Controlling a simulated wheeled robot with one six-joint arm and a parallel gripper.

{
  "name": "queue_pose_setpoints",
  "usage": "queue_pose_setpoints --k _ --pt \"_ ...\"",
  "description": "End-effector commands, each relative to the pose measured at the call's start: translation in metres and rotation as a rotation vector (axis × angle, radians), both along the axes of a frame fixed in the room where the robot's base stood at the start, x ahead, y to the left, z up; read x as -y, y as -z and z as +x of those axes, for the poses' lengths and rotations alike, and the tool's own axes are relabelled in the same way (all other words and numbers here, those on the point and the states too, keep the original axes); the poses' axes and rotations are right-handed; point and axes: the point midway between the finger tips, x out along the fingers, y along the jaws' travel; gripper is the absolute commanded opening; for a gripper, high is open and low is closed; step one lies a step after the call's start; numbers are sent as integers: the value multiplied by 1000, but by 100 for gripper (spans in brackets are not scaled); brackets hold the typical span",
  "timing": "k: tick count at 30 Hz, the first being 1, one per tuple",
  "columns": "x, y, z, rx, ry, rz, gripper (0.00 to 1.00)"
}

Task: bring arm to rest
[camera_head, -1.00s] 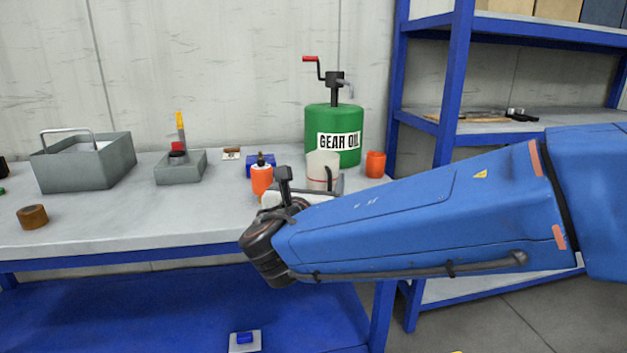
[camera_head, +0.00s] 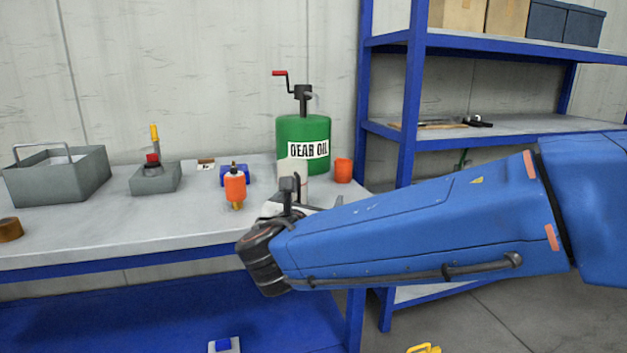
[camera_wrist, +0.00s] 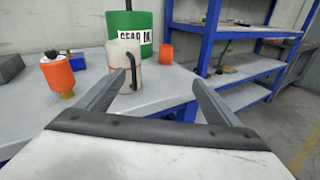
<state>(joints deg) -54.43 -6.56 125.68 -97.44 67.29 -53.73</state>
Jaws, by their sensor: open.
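My gripper is open and empty in the wrist view (camera_wrist: 153,95), its two fingers wide apart with the bench edge between them. In the head view my blue arm reaches in from the right, and its wrist hides most of the gripper. A white jug (camera_wrist: 124,62) with a dark handle stands on the bench beyond the left finger, apart from it as far as I can tell.
The grey bench (camera_head: 110,233) also holds a green gear oil drum (camera_head: 303,137) with a crank pump, an orange cup (camera_head: 343,171), a grey tray (camera_head: 156,178) and a handled toolbox (camera_head: 58,182). Blue shelving (camera_head: 411,100) stands right. Floor is open at lower right.

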Motion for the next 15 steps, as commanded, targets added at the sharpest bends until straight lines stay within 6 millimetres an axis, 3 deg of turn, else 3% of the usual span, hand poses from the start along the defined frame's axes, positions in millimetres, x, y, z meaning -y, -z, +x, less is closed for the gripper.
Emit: queue_pose_setpoints --k 8,15 --pt "79 19 -3 -74 161 197 86" --pt "188 57 -35 -150 436 544 86"
